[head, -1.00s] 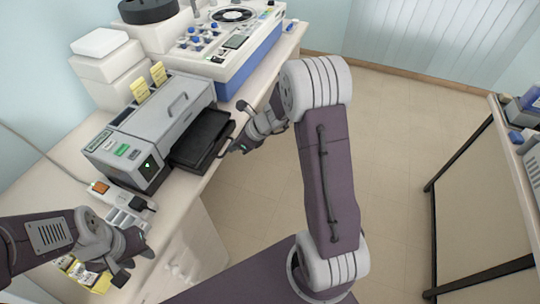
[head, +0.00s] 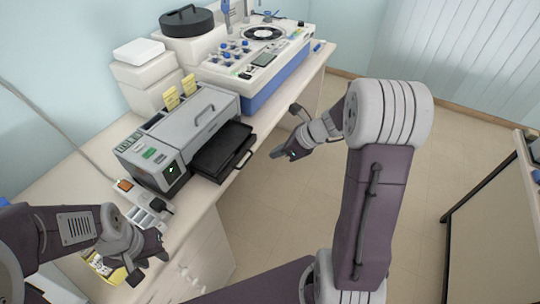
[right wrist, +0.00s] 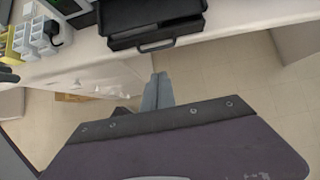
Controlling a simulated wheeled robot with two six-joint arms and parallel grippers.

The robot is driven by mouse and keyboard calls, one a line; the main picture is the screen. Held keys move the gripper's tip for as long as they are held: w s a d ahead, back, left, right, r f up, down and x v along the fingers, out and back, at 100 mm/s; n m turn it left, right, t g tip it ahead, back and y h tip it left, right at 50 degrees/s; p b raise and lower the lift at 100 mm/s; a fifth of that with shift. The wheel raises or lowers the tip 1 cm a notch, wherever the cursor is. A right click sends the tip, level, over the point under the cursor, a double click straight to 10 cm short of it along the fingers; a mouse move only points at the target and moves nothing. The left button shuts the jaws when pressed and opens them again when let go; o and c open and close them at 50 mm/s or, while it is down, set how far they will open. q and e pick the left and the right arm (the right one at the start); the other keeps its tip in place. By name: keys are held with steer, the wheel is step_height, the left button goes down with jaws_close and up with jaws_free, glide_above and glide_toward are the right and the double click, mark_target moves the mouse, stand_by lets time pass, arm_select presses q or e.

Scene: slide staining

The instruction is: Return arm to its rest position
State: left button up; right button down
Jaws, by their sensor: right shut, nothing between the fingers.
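My right arm reaches up from the bottom of the head view and bends down at its elbow. Its gripper (head: 284,153) hangs over the floor, to the right of the bench edge and the black tray, apart from both. The right gripper is shut and empty; its closed fingers (right wrist: 158,90) show in the right wrist view below the tray. My left gripper (head: 150,272) is at the lower left, over the front edge of the bench near a yellow box. Its fingers are small and partly hidden, so I cannot tell whether it is open or shut.
A grey machine (head: 185,130) with an extended black tray (head: 222,150) stands on the bench (head: 262,120). A blue and white instrument (head: 262,68) stands behind it. White racks (head: 148,216) lie near the left gripper. Another table (head: 500,215) is at the right; open floor lies between.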

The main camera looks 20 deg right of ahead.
steer(key=s+a+n+g, duration=0.4)
steer(key=s+a+n, duration=0.6)
steer(key=s+a, duration=0.1)
arm_select(q)
steer(key=shift+s+d+r, duration=0.1)
steer(key=shift+s+d, duration=0.05)
steer(key=shift+s, duration=0.15)
arm_select(e)
steer(key=s+d+f+n+h, duration=0.4)
steer(key=s+d+n+h, duration=0.1)
steer(key=n, duration=1.2)
steer(key=shift+s+d+f+g, duration=0.35)
steer(key=shift+s+d, duration=0.55)
steer(key=shift+s, duration=0.25)
